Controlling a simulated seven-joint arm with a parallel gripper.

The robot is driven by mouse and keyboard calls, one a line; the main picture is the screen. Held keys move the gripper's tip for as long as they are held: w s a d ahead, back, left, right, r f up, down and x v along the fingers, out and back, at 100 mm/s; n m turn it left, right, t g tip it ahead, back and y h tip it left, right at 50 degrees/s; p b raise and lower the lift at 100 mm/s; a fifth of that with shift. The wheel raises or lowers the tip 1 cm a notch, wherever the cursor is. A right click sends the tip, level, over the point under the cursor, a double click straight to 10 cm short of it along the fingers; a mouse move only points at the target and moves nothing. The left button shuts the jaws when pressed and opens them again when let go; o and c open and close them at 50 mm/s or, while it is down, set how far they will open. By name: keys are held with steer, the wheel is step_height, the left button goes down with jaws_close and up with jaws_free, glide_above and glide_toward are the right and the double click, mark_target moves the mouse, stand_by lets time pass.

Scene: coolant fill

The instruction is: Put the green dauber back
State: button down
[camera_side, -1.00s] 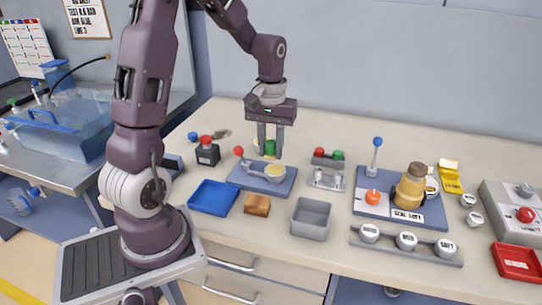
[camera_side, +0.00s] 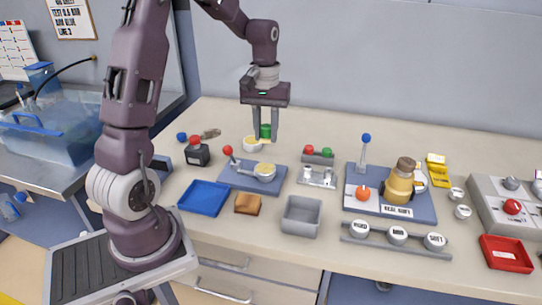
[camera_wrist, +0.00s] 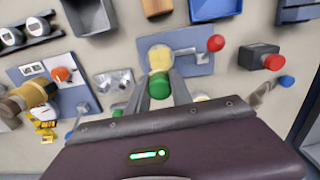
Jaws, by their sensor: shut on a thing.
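My gripper (camera_side: 265,138) is shut on the green dauber (camera_side: 265,131) and holds it upright above the back of the table. A pale yellowish tip shows under its green grip. In the wrist view the dauber's green top (camera_wrist: 159,85) sits between the fingers. A small cream cup (camera_side: 251,145) stands on the table just left of and below the gripper. A dark rack (camera_side: 318,159) with a red and a green knob on top stands to the right. A blue plate (camera_side: 232,180) in front bears another cream cup (camera_side: 265,173) and a red-knobbed lever (camera_side: 228,151).
In front are a blue tray (camera_side: 204,199), a brown block (camera_side: 248,204) and a grey bin (camera_side: 301,216).

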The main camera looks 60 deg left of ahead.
glide_above(277, 152)
step_height(277, 152, down, 3)
step_height(277, 152, down, 10)
steer(key=shift+w+f, duration=0.1)
steer(key=shift+f, duration=0.1)
steer(key=shift+f, duration=0.1)
steer(key=c, duration=1.1)
jaws_free()
steer(key=shift+c, duration=0.2)
